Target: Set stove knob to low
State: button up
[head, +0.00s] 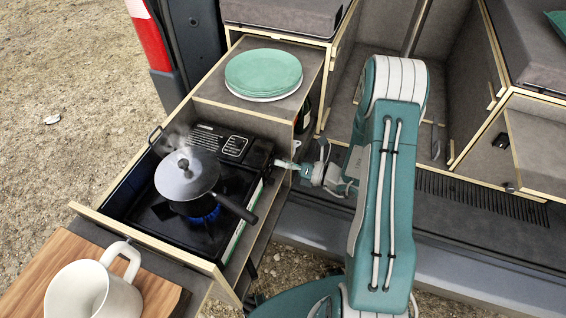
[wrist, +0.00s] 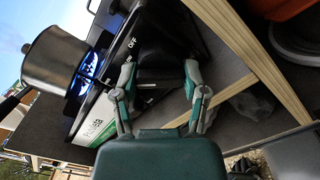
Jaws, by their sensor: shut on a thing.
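The black camping stove (head: 145,212) sits in a pull-out drawer with a blue flame (head: 208,214) burning under the pot (head: 188,176). My gripper (head: 286,165) reaches the stove's right side from the right. In the wrist view my gripper (wrist: 159,78) has its fingers on either side of the dark stove knob (wrist: 160,62) and is shut on it. White lettering that seems to read OFF shows on the stove face beside the knob. The pot (wrist: 55,60) and flame (wrist: 86,72) also show there. The knob's pointer cannot be made out.
The pot's handle (head: 238,207) points toward the lower right, near my arm. Stacked green plates (head: 263,70) stand on the cabinet behind. A white mug (head: 92,293) stands on a wooden board (head: 48,262) at the front left. The wooden drawer edge (head: 150,240) borders the stove.

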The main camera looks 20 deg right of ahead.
jog(key=shift+w+d+m, duration=0.1)
jog(key=shift+m, duration=0.4)
jog(key=o, duration=1.1)
jog(key=shift+o, duration=0.2)
jog(key=v, duration=1.2)
